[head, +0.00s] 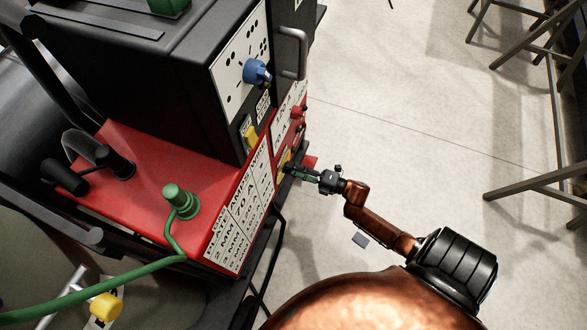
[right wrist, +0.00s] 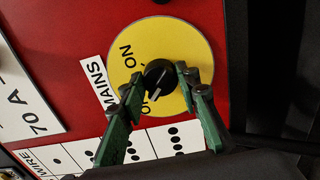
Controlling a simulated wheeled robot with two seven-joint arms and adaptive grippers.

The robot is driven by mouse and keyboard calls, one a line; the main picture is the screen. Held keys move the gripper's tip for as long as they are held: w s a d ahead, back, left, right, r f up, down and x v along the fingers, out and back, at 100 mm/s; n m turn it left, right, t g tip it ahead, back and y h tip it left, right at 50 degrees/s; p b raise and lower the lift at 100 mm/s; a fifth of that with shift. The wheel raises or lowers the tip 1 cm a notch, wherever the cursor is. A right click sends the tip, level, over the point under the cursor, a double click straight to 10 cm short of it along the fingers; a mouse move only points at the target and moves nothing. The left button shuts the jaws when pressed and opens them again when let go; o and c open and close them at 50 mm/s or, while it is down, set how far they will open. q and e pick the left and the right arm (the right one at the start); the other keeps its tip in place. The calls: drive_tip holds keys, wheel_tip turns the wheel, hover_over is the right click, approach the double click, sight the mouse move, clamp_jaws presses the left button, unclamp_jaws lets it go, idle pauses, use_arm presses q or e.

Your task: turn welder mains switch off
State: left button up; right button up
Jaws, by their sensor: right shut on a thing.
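The welder (head: 170,165) stands at the left in the head view, with a red lower body and a black upper box. In the right wrist view its mains switch is a black knob (right wrist: 159,76) on a yellow disc (right wrist: 165,42), beside a MAINS label (right wrist: 99,80). ON is readable on the disc; other lettering is partly hidden by the knob and a finger. My right gripper (right wrist: 160,79) has its green fingers on either side of the knob, shut on it. It also shows in the head view (head: 294,171) at the welder's red front. My left gripper is not in view.
A blue knob (head: 256,72) and a grey handle (head: 292,53) are on the front above. A green plug and cable (head: 180,201) sit on the red top. Metal stands (head: 540,185) are at the right. The floor between is mostly clear.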

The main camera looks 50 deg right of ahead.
drive_tip(key=shift+d, duration=0.1)
drive_tip(key=o, duration=0.8)
drive_tip(key=shift+c, duration=0.2)
drive_tip(key=o, duration=0.3)
drive_tip(key=shift+o, duration=0.5)
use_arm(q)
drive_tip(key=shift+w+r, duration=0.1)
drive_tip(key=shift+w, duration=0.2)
use_arm(e)
drive_tip(key=v, duration=1.2)
drive_tip(key=shift+f, duration=0.1)
